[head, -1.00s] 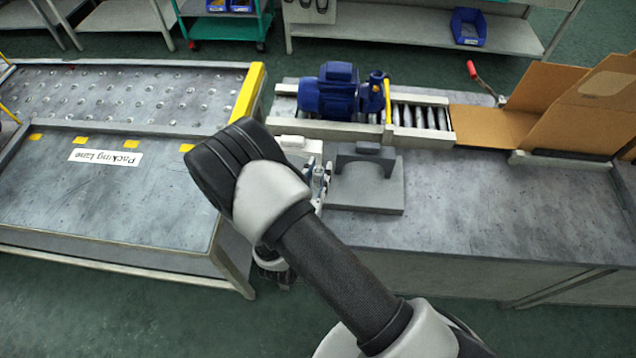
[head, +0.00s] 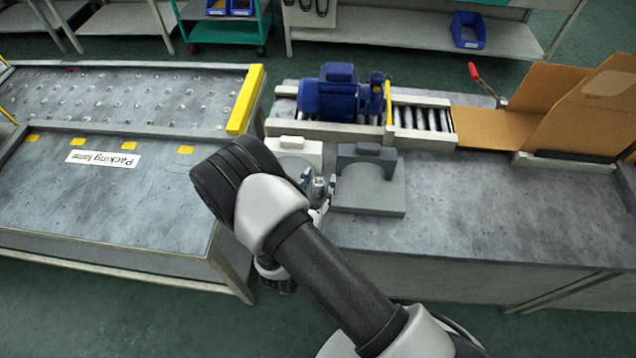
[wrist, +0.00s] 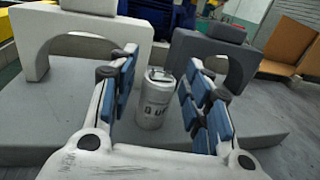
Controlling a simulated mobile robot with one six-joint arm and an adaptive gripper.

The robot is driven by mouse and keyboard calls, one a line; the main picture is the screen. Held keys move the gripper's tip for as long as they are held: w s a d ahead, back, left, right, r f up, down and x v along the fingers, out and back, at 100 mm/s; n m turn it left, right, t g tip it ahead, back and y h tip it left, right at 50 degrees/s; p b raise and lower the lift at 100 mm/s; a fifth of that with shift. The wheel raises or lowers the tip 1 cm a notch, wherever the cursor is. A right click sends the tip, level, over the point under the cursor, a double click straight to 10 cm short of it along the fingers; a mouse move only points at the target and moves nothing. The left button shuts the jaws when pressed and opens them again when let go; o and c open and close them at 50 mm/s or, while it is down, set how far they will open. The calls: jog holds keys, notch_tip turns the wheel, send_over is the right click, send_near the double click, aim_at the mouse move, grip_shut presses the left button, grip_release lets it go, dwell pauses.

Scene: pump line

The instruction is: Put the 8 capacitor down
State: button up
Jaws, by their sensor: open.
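The capacitor (wrist: 155,105) is a small silver can with a dark printed label and terminals on top. It stands upright on a grey base plate (wrist: 55,105) in the wrist view. My gripper (wrist: 160,62) is open, with its blue-padded fingers on either side of the can and visible gaps between. A white arch block (wrist: 38,55) stands behind to the left and a dark grey arch block (wrist: 180,48) behind to the right. In the head view my wrist hides much of the area around the can.
A blue pump (head: 335,95) sits on the roller track (head: 425,118) behind the blocks. An open cardboard box (head: 490,125) is at the right. The packing lane table (head: 100,190) is at the left. The bench front right (head: 490,205) is clear.

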jog(key=shift+r, duration=0.2)
jog(key=p+v, duration=0.2)
jog(key=v, duration=1)
jog(key=shift+p, duration=0.3)
